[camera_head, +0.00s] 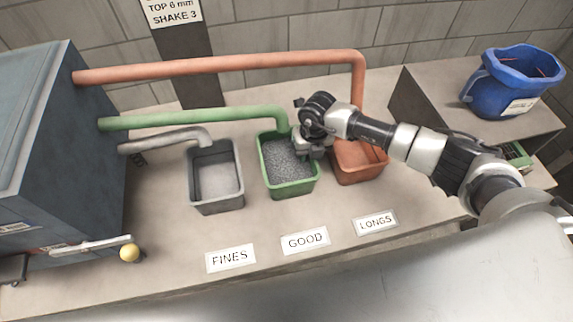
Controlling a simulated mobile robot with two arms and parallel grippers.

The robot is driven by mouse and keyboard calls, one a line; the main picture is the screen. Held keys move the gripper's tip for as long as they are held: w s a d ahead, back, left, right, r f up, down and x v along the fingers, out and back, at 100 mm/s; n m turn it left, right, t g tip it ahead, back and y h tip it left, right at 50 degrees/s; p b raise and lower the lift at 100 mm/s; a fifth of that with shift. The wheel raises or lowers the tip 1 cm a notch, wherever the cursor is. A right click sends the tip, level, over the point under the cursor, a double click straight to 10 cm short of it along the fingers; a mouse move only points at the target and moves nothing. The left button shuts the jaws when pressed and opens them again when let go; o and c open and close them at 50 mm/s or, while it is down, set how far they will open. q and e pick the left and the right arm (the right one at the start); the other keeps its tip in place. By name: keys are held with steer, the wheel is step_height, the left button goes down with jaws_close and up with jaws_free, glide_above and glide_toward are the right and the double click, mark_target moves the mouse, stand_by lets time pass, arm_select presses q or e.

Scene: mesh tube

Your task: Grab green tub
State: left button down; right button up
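The green tub (290,188) stands on the counter under the end of the green pipe, behind the GOOD label. It holds grey granular material. My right gripper (303,150) is over the tub's back right rim, close to or touching it. The fingertips are small and partly hidden by the wrist, so I cannot tell whether they are closed on the rim. My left gripper is not in view.
A grey tub (217,205) stands to the left and an orange tub (360,177) close on the right. The green pipe (190,120) and orange pipe (220,64) run behind. A blue bucket (508,85) stands at the right. Counter in front holds labels only.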

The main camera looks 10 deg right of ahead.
jaws_close()
steer(key=shift+w+r, duration=0.1)
steer(key=shift+r, duration=0.05)
stand_by(1.1)
